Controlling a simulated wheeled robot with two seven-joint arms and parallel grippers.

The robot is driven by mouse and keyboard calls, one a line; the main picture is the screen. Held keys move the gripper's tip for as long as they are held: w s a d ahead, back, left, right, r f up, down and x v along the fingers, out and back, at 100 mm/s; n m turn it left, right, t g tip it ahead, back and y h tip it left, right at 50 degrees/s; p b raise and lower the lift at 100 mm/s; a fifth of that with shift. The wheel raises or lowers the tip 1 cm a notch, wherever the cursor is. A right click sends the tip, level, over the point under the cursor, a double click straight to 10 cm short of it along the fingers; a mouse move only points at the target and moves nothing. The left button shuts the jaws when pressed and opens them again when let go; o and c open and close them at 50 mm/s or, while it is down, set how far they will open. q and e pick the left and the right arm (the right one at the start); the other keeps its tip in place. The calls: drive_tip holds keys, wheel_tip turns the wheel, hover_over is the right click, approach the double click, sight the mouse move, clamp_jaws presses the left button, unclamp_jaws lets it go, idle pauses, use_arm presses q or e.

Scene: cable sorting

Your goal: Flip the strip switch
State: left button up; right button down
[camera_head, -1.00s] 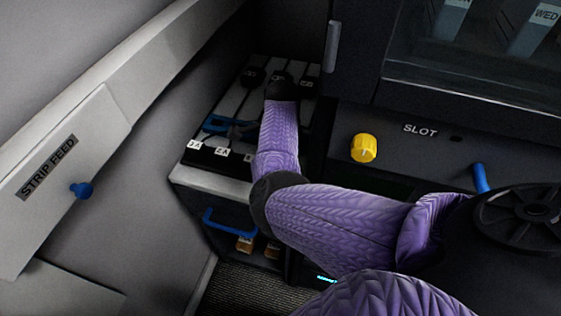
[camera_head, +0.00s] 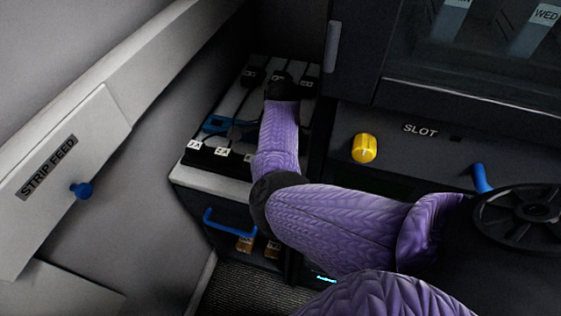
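A pale panel (camera_head: 108,118) labelled STRIP FEED is on the left, with a blue knob (camera_head: 82,190) at its lower right. I cannot make out a strip switch for certain. My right arm, in a purple sleeve, comes in from the lower right and reaches over a tray-like top with pale and dark lanes (camera_head: 232,103). Its dark end (camera_head: 281,90) is over the far part of this top, near black plug-like pieces (camera_head: 252,77). Its fingers are hidden or too dark to tell apart. My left gripper is not in view.
A blue piece (camera_head: 214,124) and white labels (camera_head: 222,152) lie on the top. Below is a drawer with a blue handle (camera_head: 222,223). On the right are a yellow knob (camera_head: 364,148), a blue lever (camera_head: 481,178) by SLOT, and a glazed cabinet (camera_head: 470,60).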

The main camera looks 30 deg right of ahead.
drive_tip(key=shift+f+b, duration=0.8)
drive_tip(key=shift+f, duration=0.4)
idle(0.9)
wheel_tip(320, 180, up, 7)
drive_tip(key=p, duration=0.7)
drive_tip(key=shift+r, duration=0.15)
